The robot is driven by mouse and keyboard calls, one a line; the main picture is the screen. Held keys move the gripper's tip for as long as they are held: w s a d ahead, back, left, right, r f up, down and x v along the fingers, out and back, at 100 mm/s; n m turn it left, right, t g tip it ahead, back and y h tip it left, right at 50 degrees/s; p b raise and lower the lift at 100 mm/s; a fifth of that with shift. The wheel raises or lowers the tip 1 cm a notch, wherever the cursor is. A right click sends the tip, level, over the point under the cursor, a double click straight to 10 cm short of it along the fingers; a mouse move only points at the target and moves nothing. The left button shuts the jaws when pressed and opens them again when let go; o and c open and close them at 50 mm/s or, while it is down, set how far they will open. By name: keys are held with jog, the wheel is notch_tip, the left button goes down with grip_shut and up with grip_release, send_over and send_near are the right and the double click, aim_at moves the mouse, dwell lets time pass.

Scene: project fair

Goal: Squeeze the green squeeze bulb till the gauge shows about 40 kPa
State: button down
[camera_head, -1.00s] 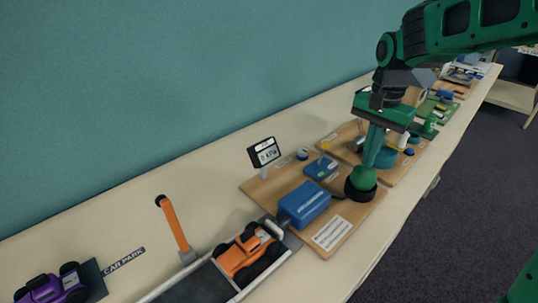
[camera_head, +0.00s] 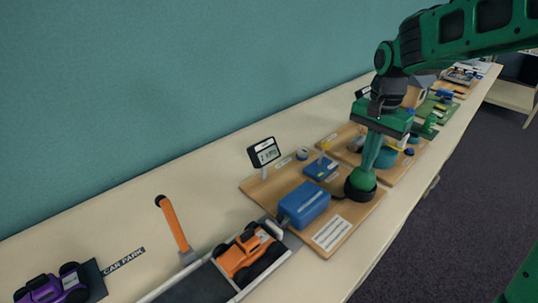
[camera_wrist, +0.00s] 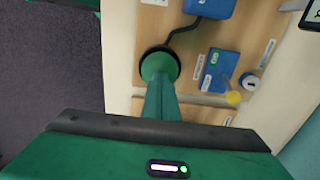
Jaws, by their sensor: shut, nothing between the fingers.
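The green squeeze bulb (camera_head: 361,182) sits in a black ring-shaped holder at the right edge of a wooden board. My gripper (camera_head: 367,168) points down at it with shut fingers, and the fingertips meet at or just above the top of the bulb. In the wrist view the bulb (camera_wrist: 160,66) shows beyond the shut fingers (camera_wrist: 160,84), which hold nothing. Whether they touch the bulb I cannot tell. The gauge (camera_head: 264,153) is a small display on a post at the board's back left; its reading is too small to read surely.
The board (camera_head: 345,222) also carries a blue box (camera_head: 304,204) and a smaller blue block (camera_head: 320,168) with a yellow-topped lever. An orange toy truck (camera_head: 247,252) on a ramp, an orange barrier arm (camera_head: 173,224) and a purple toy car (camera_head: 52,287) stand to the left. More boards stand behind.

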jog(key=shift+f, duration=0.6)
jog(key=shift+r, duration=1.4)
jog(key=shift+f, duration=0.15)
jog(key=shift+f, duration=1.25)
jog(key=shift+r, duration=1.35)
jog(key=shift+f, duration=0.15)
